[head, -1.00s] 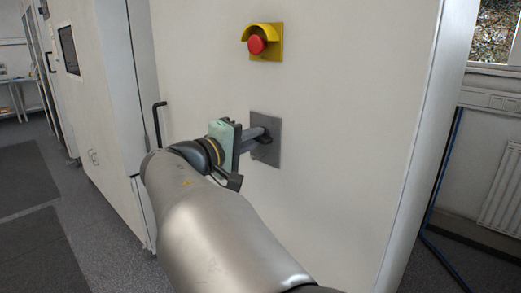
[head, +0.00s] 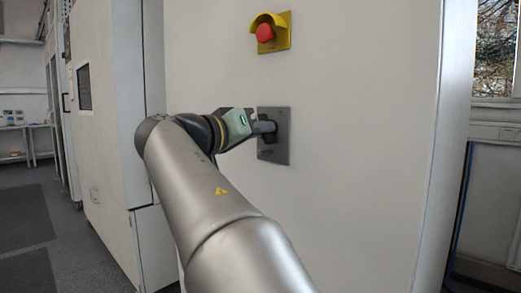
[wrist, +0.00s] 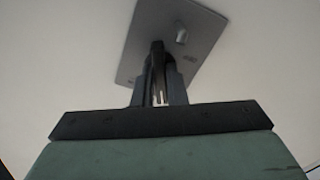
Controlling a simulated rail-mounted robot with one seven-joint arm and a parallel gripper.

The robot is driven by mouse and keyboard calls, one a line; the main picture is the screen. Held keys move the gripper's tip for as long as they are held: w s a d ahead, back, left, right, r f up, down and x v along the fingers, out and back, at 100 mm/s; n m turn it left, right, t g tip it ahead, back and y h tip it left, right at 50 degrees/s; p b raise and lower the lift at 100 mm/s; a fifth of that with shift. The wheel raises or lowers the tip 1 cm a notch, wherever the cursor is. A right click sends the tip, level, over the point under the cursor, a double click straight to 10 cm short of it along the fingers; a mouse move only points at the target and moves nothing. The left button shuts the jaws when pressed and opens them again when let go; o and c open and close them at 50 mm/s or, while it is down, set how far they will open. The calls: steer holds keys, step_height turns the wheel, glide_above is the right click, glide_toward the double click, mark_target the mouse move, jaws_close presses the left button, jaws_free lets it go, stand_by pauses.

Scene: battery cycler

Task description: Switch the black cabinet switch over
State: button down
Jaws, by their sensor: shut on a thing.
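The black cabinet switch (wrist: 157,58) is a dark handle on a grey rectangular plate (head: 281,150) fixed to the white cabinet wall. My gripper (head: 266,128) is at the plate, reaching in from the left. In the wrist view my gripper (wrist: 159,88) has its two fingers on either side of the dark handle, shut on it. The grey plate (wrist: 200,22) shows behind, with a small light peg (wrist: 181,36) on it. Most of the handle is hidden by the fingers, so its exact angle is hard to tell in the head view.
A red emergency button (head: 265,33) in a yellow housing (head: 281,45) is on the wall above the switch plate. The white cabinet face (head: 370,130) is otherwise bare. A window and a blue pipe (head: 462,200) are at the right.

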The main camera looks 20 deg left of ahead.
steer(key=m+b, duration=0.3)
steer(key=m, duration=0.2)
steer(key=shift+b, duration=0.35)
steer(key=shift+m, duration=0.3)
steer(key=c, duration=1.5)
jaws_free()
steer(key=shift+o, duration=0.2)
steer(key=v, duration=1.7)
steer(key=shift+s+p, duration=0.2)
steer(key=shift+p, duration=0.2)
steer(key=shift+w+r, duration=0.1)
